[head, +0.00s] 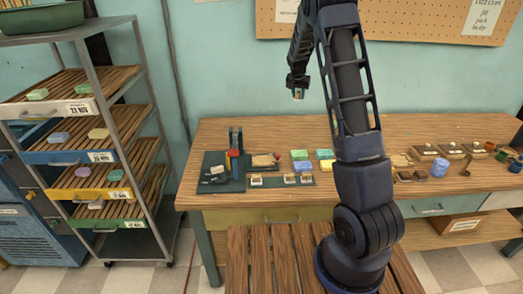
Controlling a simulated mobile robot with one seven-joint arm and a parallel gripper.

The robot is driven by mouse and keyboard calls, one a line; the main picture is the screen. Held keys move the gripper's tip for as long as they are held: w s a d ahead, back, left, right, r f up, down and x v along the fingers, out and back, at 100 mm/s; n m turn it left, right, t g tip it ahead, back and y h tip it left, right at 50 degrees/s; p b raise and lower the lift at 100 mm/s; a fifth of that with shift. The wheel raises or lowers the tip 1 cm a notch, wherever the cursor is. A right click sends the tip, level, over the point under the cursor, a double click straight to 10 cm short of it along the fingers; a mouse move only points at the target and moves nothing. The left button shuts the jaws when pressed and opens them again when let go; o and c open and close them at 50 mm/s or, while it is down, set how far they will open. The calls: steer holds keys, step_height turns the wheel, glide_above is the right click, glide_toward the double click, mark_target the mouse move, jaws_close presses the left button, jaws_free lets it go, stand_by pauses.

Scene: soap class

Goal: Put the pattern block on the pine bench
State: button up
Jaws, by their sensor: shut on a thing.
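My gripper (298,88) hangs in the air at the upper middle of the head view, in front of the wall and above the back of the long worktable. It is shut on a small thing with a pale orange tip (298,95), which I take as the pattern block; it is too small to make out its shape. A low slatted wooden bench (262,262), which looks like the pine bench, stands at the bottom middle. Its visible slats are bare, and my arm hides part of it. The gripper is well above and beyond it.
The long worktable (225,135) holds a dark press (235,150), coloured soap blocks (300,155), a blue-violet piece (439,168) and several small items at right. A slatted rack (95,130) with soaps stands at left. The worktable's back left is clear.

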steer(key=s+a+n+y, duration=0.1)
steer(key=s+a+n, duration=0.15)
steer(key=a, duration=0.85)
steer(key=s+a+n+y, duration=0.1)
steer(key=s+a+n, duration=0.15)
steer(key=a, duration=0.75)
glide_toward(257, 137)
steer(key=shift+t, duration=0.3)
steer(key=x, duration=0.6)
steer(key=shift+a+f, duration=0.1)
steer(key=shift+a, duration=0.05)
steer(key=shift+f, duration=0.15)
steer(key=o, duration=1)
steer(key=shift+c, duration=0.2)
